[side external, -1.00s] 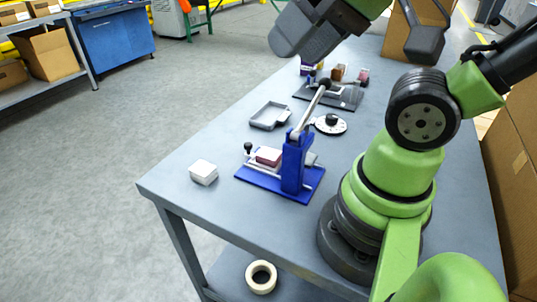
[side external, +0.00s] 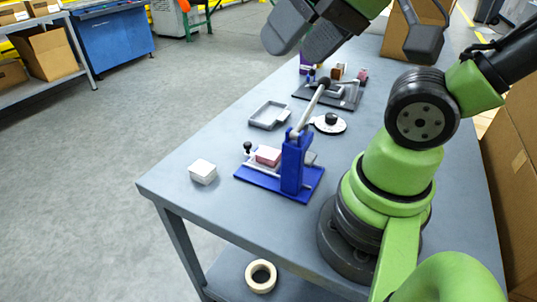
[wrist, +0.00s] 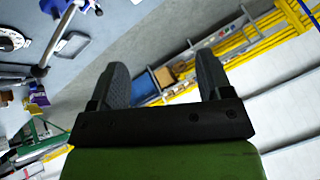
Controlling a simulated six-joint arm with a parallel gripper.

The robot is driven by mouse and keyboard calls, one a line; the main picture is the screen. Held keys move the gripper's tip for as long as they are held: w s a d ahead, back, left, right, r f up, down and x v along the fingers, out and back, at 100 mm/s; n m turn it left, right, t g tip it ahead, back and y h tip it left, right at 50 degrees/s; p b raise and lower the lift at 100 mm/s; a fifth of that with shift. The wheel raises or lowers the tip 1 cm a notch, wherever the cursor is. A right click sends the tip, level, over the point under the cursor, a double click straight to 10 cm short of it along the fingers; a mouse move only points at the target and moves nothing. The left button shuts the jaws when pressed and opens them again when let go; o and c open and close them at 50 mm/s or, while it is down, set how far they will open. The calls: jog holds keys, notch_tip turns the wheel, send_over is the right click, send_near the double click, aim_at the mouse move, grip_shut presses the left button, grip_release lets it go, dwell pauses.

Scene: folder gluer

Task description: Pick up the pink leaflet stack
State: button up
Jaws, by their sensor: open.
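The pink leaflet stack (side external: 268,155) is a small block sitting on the blue fixture (side external: 280,186), which has an upright post and a long lever. My gripper (side external: 303,40) is high above the table, toward the far left side, well away from the stack and empty. Its two fingers stand apart, and the gap between them also shows in the wrist view (wrist: 164,82). I cannot make out the pink stack in the wrist view.
A white block (side external: 203,171) lies near the table's left corner. A grey tray (side external: 269,115), a round dial (side external: 329,124) and a black fixture (side external: 340,95) with small blocks stand behind. The lever (side external: 309,108) rises beside the pink stack.

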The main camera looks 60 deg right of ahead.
jog(key=m+g+h, duration=0.2)
jog(key=m+g, duration=0.5)
jog(key=m, duration=2.5)
send_over(265, 151)
notch_tip(265, 151, down, 23)
jog(key=shift+a+r, duration=0.15)
jog(key=shift+f, duration=3)
jog(key=c, duration=1.1)
